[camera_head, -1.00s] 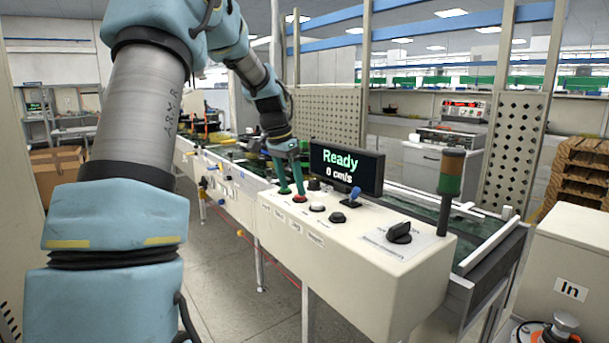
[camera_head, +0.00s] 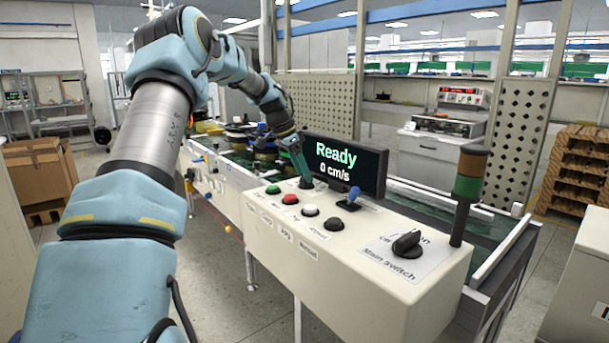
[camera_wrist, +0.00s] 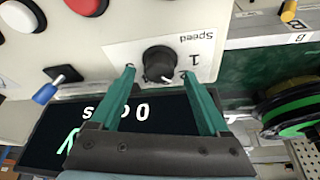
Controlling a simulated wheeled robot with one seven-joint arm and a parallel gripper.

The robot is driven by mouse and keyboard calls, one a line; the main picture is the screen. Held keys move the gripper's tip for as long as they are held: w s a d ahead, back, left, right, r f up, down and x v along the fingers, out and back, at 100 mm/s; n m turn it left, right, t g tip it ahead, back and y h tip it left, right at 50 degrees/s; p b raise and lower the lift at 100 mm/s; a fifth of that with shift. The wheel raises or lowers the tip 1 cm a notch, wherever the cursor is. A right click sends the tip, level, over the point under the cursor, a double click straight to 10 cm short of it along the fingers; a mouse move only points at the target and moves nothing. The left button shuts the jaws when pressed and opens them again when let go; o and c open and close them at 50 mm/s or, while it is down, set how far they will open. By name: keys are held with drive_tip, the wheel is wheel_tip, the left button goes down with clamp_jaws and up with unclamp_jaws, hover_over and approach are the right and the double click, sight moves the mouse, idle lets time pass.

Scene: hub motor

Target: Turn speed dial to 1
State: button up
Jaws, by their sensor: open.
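The speed dial (camera_wrist: 160,63) is a round black knob on a white label reading "Speed", with a "1" beside it; the wrist view shows it upside down. A pale mark on the knob points to the lower right there, not at the "1". My gripper (camera_wrist: 159,73) is open, its two green fingers on either side of the dial. I cannot tell whether they touch it. In the head view my gripper (camera_head: 298,165) reaches down at the panel's far end and partly hides the dial (camera_head: 306,183). The display (camera_head: 344,164) reads "Ready" and "0 cm/s".
The panel (camera_head: 350,275) also carries a green button (camera_head: 273,189), a red button (camera_head: 290,199), a white button (camera_head: 310,210), a black button (camera_head: 333,224), a blue-tipped switch (camera_head: 353,194) and the main switch (camera_head: 406,243). A signal post (camera_head: 467,190) stands at the right.

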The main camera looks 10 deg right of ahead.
drive_tip(key=shift+x, duration=1.15)
clamp_jaws()
